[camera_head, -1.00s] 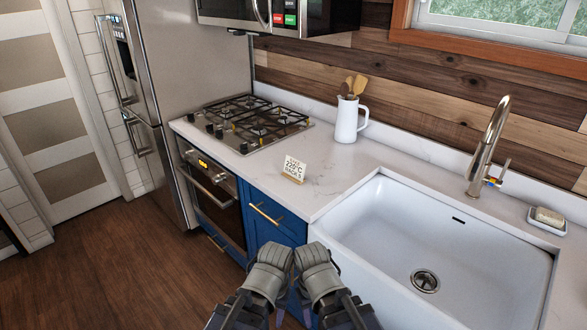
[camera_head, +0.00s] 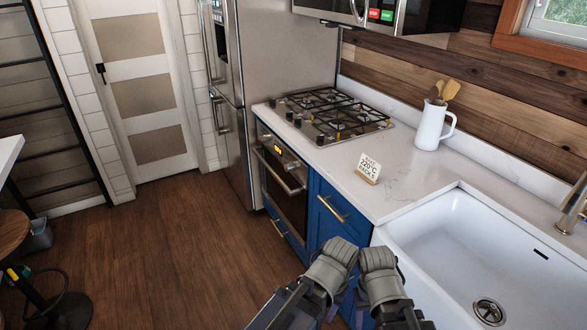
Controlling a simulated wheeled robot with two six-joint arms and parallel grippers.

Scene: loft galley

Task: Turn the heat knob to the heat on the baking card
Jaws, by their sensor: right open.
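The oven (camera_head: 283,193) is set under the cooktop at the left end of the counter. Its front panel carries a small lit orange display (camera_head: 279,152); its knobs are too small to tell apart, so the heat knob's setting cannot be read. The baking card (camera_head: 369,167) stands tilted on a small wooden base on the counter; it reads 220°C, with small lines above and below. My left gripper (camera_head: 335,265) and right gripper (camera_head: 380,262) are close together at the bottom middle, apart from the oven. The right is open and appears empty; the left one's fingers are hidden.
The gas cooktop (camera_head: 335,115) has several black knobs along its left side. A white jug (camera_head: 433,128) with wooden utensils stands at the back. The sink (camera_head: 470,245) is at right, the fridge (camera_head: 285,70) at left. A stool (camera_head: 45,270) stands far left; the floor between is clear.

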